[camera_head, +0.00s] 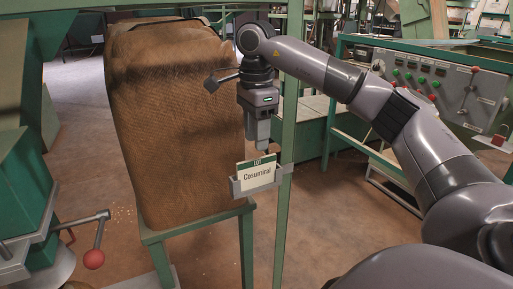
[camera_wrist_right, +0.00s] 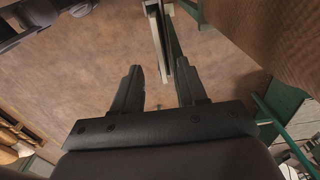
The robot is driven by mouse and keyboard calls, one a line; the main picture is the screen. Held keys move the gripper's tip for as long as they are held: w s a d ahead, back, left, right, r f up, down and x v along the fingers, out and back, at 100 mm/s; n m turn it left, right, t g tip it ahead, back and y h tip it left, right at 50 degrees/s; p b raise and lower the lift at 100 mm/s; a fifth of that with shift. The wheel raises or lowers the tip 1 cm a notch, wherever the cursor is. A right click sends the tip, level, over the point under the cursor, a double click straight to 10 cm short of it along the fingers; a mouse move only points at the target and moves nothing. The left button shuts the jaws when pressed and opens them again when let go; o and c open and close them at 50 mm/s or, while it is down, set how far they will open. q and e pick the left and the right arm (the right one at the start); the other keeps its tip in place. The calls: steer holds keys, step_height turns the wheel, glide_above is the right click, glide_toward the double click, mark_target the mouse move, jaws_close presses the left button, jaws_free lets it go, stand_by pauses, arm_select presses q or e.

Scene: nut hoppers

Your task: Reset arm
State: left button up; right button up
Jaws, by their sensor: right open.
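My right gripper (camera_head: 262,146) points down just above a small card (camera_head: 257,172) that reads "Cosumiral". The card stands in a grey metal holder (camera_head: 258,184) on a green post. In the right wrist view my right gripper (camera_wrist_right: 159,67) has its two dark fingers apart with nothing between their tips. The holder (camera_wrist_right: 162,40) shows beyond the fingertips, closer to the right finger. In the head view the fingers are seen side-on and their gap is hard to make out. My left gripper is in neither view.
A large brown sack (camera_head: 175,125) stands on a green stand left of my gripper. The green post (camera_head: 287,140) rises right beside the gripper. A control panel (camera_head: 440,88) is at the right. A red-knobbed lever (camera_head: 94,258) is at lower left. Brown floor lies between.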

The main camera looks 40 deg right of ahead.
steer(key=shift+r, duration=0.75)
